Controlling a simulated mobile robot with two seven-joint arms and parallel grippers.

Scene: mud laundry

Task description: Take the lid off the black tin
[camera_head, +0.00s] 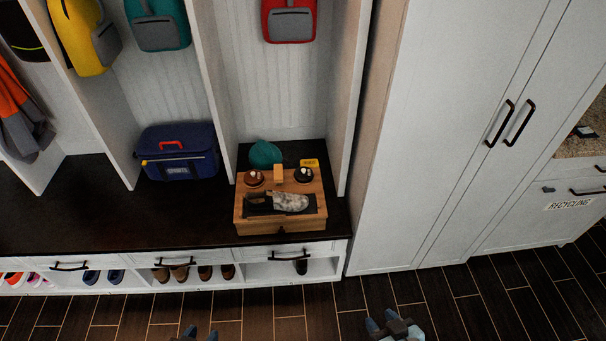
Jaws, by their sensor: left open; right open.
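The black tin (304,174) is a small round dark tin with a pale spot on top, at the back right of a wooden shoe-care box (250,222) on the dark bench. The picture is too small to tell how its lid sits. A similar reddish-brown tin (253,178) is at the back left of the box. My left gripper (201,334) is open at the bottom edge, mostly cut off. My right gripper (382,320) is open and empty above the floor, right of the bench. Both are well apart from the tin.
A shoe (290,202) lies on a dark mat on the box. A wooden block (278,174), a teal item (265,153) and a yellow item (310,163) are near the tins. Cubby dividers flank the box. A blue bag (178,150) stands left; tall cabinets (440,150) stand right.

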